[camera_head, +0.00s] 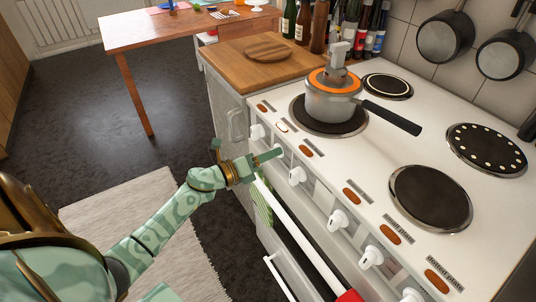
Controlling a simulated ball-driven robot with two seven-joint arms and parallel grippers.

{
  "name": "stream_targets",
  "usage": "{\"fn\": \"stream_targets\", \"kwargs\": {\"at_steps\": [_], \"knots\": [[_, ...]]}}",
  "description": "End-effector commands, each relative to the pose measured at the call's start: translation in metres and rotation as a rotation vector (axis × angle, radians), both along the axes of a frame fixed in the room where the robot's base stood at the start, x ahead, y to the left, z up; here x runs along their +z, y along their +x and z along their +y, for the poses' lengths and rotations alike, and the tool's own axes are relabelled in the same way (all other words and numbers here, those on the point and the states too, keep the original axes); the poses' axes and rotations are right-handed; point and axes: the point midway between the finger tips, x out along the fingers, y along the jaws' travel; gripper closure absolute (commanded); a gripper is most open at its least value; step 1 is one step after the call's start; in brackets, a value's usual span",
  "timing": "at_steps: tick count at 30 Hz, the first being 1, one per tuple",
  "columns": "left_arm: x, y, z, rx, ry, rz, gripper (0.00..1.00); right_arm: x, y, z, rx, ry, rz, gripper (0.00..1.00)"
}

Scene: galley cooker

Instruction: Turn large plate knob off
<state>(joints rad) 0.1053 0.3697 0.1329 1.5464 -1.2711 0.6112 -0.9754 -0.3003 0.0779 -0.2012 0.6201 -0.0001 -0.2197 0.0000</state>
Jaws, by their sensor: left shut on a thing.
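The white cooker (425,133) has a row of white knobs along its front edge. My left gripper (268,156) is at the second knob from the left and shut on it; its fingers hide most of that knob, so I cannot tell its setting. Other knobs show uncovered, among them the leftmost (257,131) and the third (297,176). A pot (329,105) with an orange-rimmed lid stands on the front-left plate (303,121). My right gripper is not in view.
The pot's black handle (393,117) reaches right over the cooker top. Bare plates include the front-right one (430,197). Below the knobs are a white oven rail (305,237) and green towel (262,203). Bottles stand behind the wooden counter (235,55). Pans hang on the wall.

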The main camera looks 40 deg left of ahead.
Motion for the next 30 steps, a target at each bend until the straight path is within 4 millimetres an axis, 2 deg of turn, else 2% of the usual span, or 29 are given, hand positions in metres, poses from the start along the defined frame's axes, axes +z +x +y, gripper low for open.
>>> {"fn": "stream_targets", "kwargs": {"at_steps": [21,30], "knots": [[0.002,0.0,0.0,0.001,-0.506,0.21,0.77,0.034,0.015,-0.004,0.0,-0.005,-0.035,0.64],[0.0,0.0,0.0,0.002,-0.641,0.268,0.77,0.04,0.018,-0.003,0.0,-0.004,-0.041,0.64]]}}
